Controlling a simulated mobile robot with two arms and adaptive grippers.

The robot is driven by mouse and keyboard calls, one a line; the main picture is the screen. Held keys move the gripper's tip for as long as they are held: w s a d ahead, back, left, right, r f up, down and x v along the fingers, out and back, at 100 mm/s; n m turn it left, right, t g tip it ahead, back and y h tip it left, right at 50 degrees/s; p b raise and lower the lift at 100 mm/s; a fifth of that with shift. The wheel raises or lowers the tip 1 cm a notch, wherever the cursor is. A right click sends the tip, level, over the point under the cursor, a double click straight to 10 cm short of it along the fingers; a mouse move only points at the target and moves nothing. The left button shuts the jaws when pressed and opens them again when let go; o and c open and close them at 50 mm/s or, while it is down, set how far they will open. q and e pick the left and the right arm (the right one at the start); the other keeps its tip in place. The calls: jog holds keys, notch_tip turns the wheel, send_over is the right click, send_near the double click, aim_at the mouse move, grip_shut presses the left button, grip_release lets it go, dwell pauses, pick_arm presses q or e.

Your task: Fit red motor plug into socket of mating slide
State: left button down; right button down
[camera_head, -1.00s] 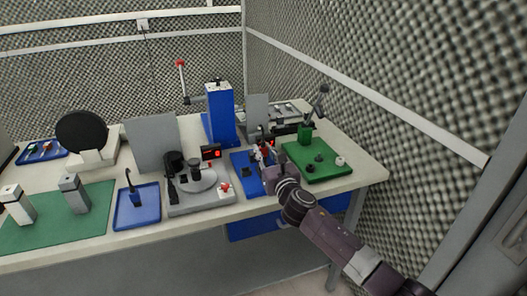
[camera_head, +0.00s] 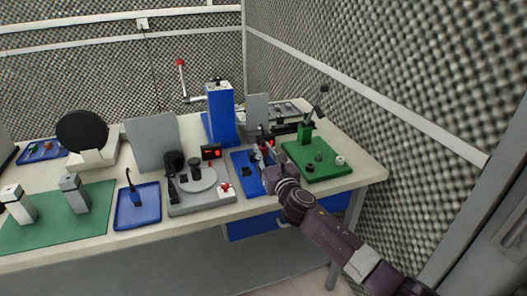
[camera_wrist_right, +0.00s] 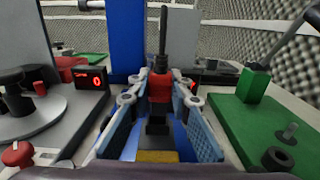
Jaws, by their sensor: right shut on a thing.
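My right gripper (camera_head: 265,157) is over the blue mat (camera_head: 238,158) near the front right of the bench. In the right wrist view, its two blue-padded fingers (camera_wrist_right: 160,108) are shut on the red motor plug (camera_wrist_right: 160,87). The plug is upright, with a black lead rising from its top. Black parts (camera_wrist_right: 157,128) show below the plug between the fingers; I cannot tell whether they touch it. I cannot make out the mating slide's socket; the fingers and plug hide much of that area. My left gripper is not in view.
A green press base (camera_head: 328,168) stands close on the right. A grey fixture with a round disc (camera_head: 200,180) and a red-digit display (camera_head: 211,152) are on the left. A blue column (camera_head: 221,115) rises behind. The bench's front edge is near my arm.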

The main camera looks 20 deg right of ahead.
jog(key=shift+r+p, duration=0.1)
jog(key=shift+p, duration=0.25)
dwell(0.6)
jog(key=shift+f+b, duration=1.15)
jog(key=shift+f, duration=0.4)
jog(key=c, duration=1.7)
grip_release()
jog(key=shift+r, duration=0.1)
jog(key=s, duration=1.2)
jog(key=shift+d, duration=0.2)
